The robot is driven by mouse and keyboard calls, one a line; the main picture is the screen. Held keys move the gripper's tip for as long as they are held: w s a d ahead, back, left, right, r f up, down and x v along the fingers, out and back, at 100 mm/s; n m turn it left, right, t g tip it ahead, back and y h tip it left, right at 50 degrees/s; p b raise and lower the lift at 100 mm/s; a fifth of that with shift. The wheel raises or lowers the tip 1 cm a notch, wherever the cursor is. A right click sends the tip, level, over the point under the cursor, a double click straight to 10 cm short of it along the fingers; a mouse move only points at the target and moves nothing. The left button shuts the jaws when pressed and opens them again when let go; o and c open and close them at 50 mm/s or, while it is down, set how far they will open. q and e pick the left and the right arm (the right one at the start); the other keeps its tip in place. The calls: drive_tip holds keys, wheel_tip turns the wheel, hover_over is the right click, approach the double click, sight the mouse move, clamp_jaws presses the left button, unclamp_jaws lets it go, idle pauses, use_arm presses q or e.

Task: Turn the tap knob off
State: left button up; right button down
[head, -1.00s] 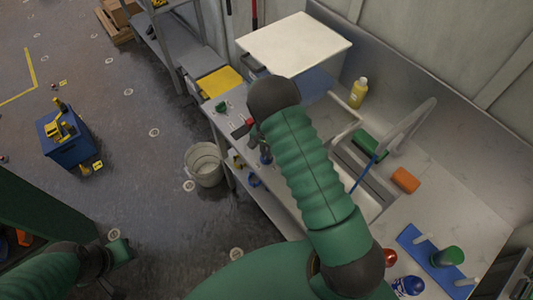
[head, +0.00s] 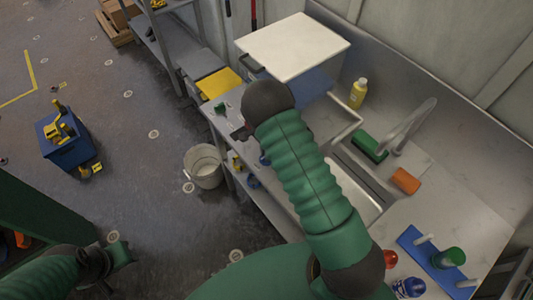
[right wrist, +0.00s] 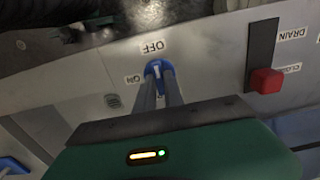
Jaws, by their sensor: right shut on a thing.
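The blue tap knob (right wrist: 157,68) shows in the right wrist view on the pale sink front, with the OFF label above it and the ON label to its left. A pale mark on the knob points up toward OFF. My right gripper (right wrist: 160,80) is shut on the knob, with a finger on each side. In the head view my right arm hides the knob and most of the gripper (head: 240,133). The curved faucet (head: 412,122) stands over the sink basin (head: 358,192), with no blue stream below it. My left gripper (head: 108,258) is at lower left, its jaws unclear.
A red drain lever (right wrist: 266,80) sits in a dark slot right of the knob. A green sponge (head: 369,147), an orange block (head: 405,181) and a yellow bottle (head: 358,93) are on the counter. A bucket (head: 205,166) stands on the floor beside it.

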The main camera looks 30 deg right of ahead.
drive_tip(key=shift+s+a+f, duration=0.1)
drive_tip(key=shift+s+a, duration=0.05)
drive_tip(key=shift+a, duration=0.1)
drive_tip(key=c, duration=1.4)
unclamp_jaws()
drive_tip(key=shift+c, duration=0.2)
drive_tip(key=shift+w, duration=0.2)
drive_tip(key=shift+d, duration=0.15)
drive_tip(key=shift+r, duration=0.55)
wheel_tip(320, 180, up, 16)
drive_tip(key=b, duration=0.2)
drive_tip(key=shift+f, duration=0.15)
